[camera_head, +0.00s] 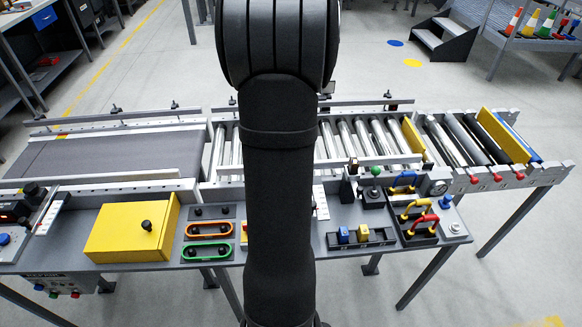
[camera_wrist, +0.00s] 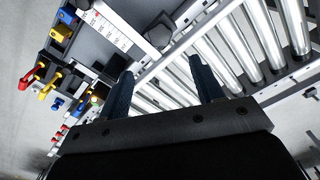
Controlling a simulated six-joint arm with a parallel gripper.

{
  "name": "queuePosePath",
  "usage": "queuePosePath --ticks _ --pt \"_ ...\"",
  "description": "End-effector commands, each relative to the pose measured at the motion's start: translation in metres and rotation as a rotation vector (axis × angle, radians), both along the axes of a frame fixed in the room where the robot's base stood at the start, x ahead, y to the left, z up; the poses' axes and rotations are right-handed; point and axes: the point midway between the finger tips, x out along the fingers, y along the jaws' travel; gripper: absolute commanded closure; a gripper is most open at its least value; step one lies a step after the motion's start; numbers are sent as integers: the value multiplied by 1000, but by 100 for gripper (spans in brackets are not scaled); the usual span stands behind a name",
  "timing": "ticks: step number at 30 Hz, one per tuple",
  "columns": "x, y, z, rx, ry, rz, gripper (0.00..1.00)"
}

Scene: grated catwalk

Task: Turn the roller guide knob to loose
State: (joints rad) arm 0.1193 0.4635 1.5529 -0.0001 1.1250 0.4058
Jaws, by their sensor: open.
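In the wrist view my gripper (camera_wrist: 163,82) is open, its two dark fingers apart with nothing between them, over the edge of the roller conveyor (camera_wrist: 187,103). A dark rounded knob-like part (camera_wrist: 160,31) sits beyond the fingertips, beside a white marked scale strip (camera_wrist: 108,27); I cannot tell its setting or whether it is the roller guide knob. In the head view my arm hides the gripper and the middle of the roller conveyor (camera_head: 375,140). A guide rail (camera_head: 370,161) runs along the near side of the rollers, and small dark clamps show on the far rail.
A grey belt (camera_head: 110,155) lies left. A yellow plate (camera_head: 413,138) stands over the rollers at right.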

Motion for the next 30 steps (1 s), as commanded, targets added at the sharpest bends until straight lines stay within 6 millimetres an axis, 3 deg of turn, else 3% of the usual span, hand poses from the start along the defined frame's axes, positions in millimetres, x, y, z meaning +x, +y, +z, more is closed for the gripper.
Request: queuePosePath --ticks 9,15,21,30 --pt "-1 0 -72 0 4 1 39" --pt "-1 0 -105 1 3 1 39" --pt "-1 0 -120 0 1 1 39" --pt "0 0 -122 0 0 1 39"
